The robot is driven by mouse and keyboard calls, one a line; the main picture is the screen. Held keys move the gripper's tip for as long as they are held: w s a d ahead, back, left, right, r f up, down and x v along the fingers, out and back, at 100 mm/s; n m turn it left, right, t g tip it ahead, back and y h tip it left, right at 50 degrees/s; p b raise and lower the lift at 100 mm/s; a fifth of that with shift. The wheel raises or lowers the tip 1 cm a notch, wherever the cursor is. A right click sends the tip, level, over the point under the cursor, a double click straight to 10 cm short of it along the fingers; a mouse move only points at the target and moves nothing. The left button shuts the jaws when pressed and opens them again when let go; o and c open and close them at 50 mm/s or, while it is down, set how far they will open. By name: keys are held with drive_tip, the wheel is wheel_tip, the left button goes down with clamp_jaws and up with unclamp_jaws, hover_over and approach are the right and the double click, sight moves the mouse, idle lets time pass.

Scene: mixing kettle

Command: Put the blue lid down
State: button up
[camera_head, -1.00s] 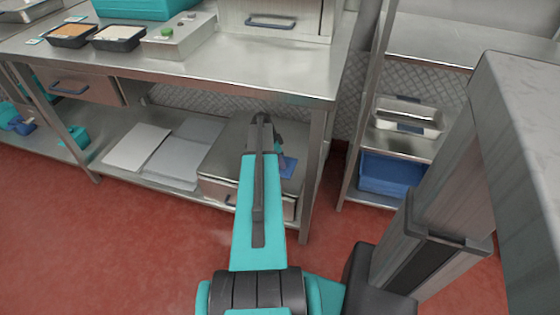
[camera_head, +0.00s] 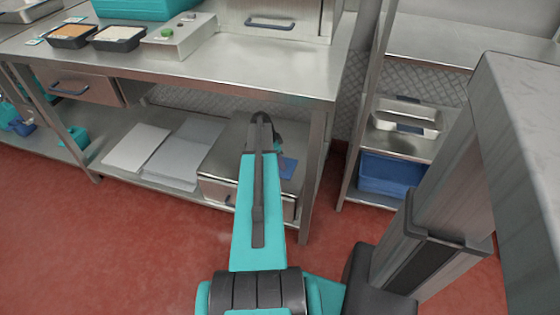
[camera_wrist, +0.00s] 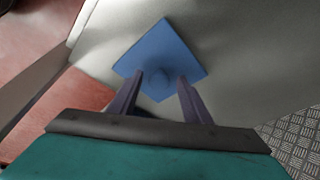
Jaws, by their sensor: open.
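The blue lid (camera_wrist: 160,54) is a flat square with a round knob in the middle. In the wrist view it lies on a grey metal surface, just beyond the fingertips. I cannot tell how far the fingertips are above the lid. In the head view my arm hides most of the gripper.
The drawer box (camera_head: 245,197) stands on the lower shelf under the steel table (camera_head: 250,75). White boards (camera_head: 137,147) lie to its left, and a table leg (camera_head: 318,165) stands close on the right. A rack with a blue crate (camera_head: 390,176) is further right.

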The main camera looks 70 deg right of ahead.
drive_tip(key=p+v, duration=0.1)
drive_tip(key=v, duration=1)
drive_tip(key=shift+r, duration=0.25)
idle(0.3)
drive_tip(key=w+a+f+n+y, duration=0.1)
drive_tip(key=w+a+f+n, duration=0.4)
drive_tip(key=a, duration=0.6)
drive_tip(key=w+a+f+n, duration=0.4)
drive_tip(key=w+a+f, duration=0.2)
drive_tip(key=a, duration=0.5)
drive_tip(key=w+a+f+n+y, duration=0.1)
drive_tip(key=w+a+f+n, duration=0.4)
drive_tip(key=a, duration=0.6)
drive_tip(key=s+a+f+n, duration=0.1)
drive_tip(key=a+f+n, duration=0.2)
drive_tip(key=a, duration=0.6)
drive_tip(key=s+a+f+n, duration=0.1)
drive_tip(key=a+f+n, duration=0.25)
drive_tip(key=a, duration=0.45)
drive_tip(key=s+a+f+n+g, duration=0.2)
drive_tip(key=s+a+f+n, duration=0.2)
drive_tip(key=s+a+n, duration=0.3)
drive_tip(key=s+a, duration=0.3)
drive_tip(key=a, duration=0.4)
drive_tip(key=shift+s+a+f+n, duration=0.15)
drive_tip(key=shift+s+n, duration=0.15)
drive_tip(key=shift+n, duration=0.05)
